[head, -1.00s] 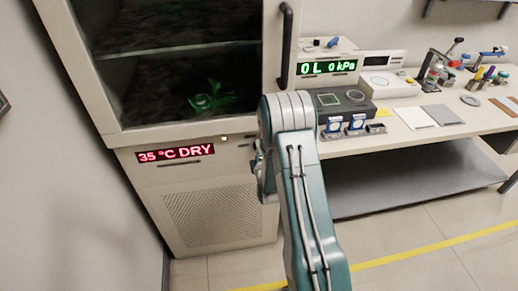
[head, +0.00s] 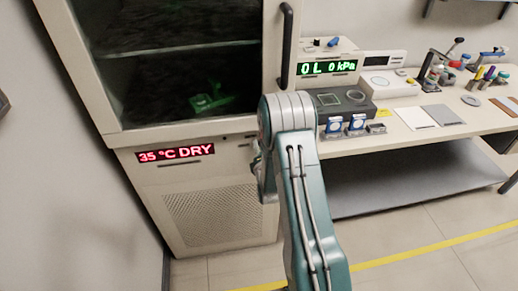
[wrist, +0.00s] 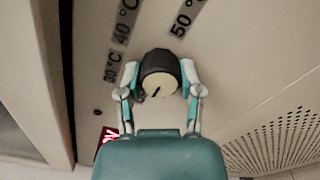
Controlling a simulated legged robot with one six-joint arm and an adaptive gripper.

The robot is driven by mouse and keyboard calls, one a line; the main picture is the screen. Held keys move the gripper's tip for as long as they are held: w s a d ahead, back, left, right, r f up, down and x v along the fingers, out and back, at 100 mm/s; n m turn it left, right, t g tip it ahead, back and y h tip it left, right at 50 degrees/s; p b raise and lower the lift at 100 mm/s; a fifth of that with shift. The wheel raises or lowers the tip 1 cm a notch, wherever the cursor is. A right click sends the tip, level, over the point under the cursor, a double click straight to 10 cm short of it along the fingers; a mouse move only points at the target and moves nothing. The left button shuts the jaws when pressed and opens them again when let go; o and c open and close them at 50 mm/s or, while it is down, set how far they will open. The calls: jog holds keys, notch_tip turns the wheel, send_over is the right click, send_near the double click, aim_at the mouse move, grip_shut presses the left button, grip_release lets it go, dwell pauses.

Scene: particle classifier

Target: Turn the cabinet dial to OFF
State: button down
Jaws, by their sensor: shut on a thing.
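The cabinet dial (wrist: 158,82) is a round dark knob with a cream face in the wrist view. A short dark mark on its face points to the lower left of that picture. My gripper (wrist: 160,80) has one finger on each side of the knob and is shut on it. Labels for 30 °C (wrist: 113,66), 40 °C (wrist: 126,20) and 50 °C (wrist: 186,18) surround the dial. No OFF label is readable. In the head view, my gripper (head: 262,172) is at the front of the cabinet (head: 222,218), and my arm hides the dial.
The cabinet's red display (head: 176,153) reads 35 °C DRY. A dark handle (head: 287,45) stands upright on its glass door. To the right is a bench (head: 430,128) with instruments and a green 0L 0 kPa display (head: 328,68). Floor right of my arm is clear.

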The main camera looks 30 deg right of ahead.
jog(key=shift+a+f, duration=0.2)
jog(key=shift+c, duration=1.3)
grip_release()
jog(key=shift+w, duration=0.1)
jog(key=v, duration=1.2)
